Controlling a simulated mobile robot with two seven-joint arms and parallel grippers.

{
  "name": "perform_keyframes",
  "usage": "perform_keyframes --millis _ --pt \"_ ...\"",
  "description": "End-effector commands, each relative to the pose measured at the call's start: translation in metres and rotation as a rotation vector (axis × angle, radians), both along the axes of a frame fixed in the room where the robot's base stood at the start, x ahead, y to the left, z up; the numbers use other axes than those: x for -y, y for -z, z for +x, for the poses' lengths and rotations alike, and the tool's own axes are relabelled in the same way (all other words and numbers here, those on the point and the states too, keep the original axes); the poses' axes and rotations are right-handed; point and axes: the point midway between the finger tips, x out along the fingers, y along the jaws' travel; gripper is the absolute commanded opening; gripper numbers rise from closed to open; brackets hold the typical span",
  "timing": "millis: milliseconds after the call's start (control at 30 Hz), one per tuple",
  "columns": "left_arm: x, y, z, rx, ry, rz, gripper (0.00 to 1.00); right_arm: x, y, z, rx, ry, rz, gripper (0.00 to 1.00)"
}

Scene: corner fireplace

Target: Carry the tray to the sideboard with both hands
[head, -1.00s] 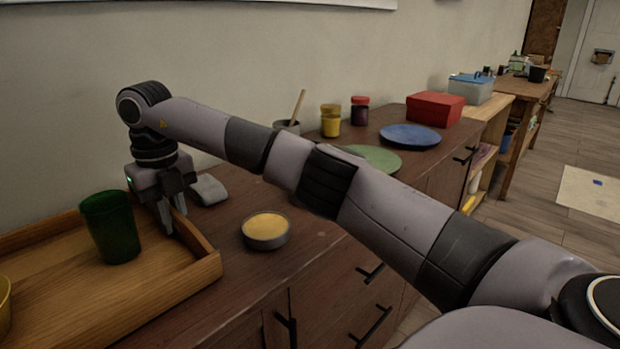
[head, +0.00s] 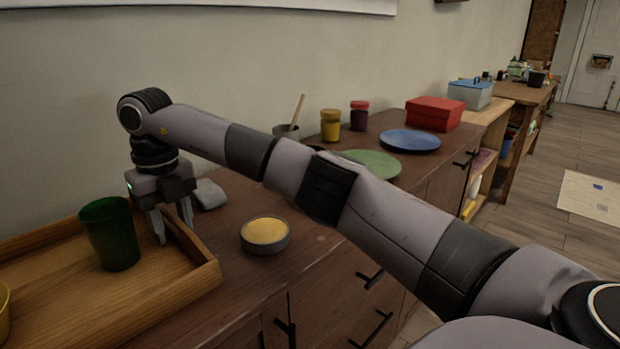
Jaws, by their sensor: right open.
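The wooden tray (head: 110,318) rests on the dark brown sideboard (head: 330,250) at the lower left, cut off by the picture's left edge. A dark green cup (head: 110,235) stands upright in it, and part of a yellow vessel (head: 3,312) shows at the edge. My right gripper (head: 174,232) is open and points down at the tray's right end wall, one finger on the inner side and the other close to the wall. I cannot tell whether they touch the wall. My left gripper is not in view.
A grey bowl with yellow contents (head: 265,235) stands just right of the tray. Behind are a grey object (head: 209,194), a green plate (head: 372,164), a blue plate (head: 410,141), a yellow jar (head: 330,126) and a red box (head: 435,114). Open floor (head: 520,230) lies to the right.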

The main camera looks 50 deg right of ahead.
Motion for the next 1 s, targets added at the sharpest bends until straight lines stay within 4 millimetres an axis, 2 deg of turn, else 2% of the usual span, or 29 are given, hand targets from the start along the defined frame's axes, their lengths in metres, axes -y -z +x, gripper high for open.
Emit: perform_keyframes --millis 33,200,467,567,900,1000 --pt "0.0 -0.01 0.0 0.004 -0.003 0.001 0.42 0.0 0.0 0.0 0.0 0.0 0.0 0.42" --pt "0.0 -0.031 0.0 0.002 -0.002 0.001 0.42 0.0 0.0 0.0 0.0 0.0 0.0 0.42" --pt "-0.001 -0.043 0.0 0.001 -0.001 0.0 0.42 0.0 -0.004 0.0 0.001 0.0 0.0 0.42" --pt "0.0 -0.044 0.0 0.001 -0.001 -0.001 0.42 0.0 -0.015 0.001 0.004 0.0 0.0 0.42" --pt "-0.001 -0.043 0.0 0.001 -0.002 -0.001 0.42 0.0 -0.087 0.0 0.003 0.001 0.0 0.42" --pt "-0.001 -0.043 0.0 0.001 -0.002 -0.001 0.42 0.0 -0.103 0.0 0.002 0.001 -0.001 0.42"
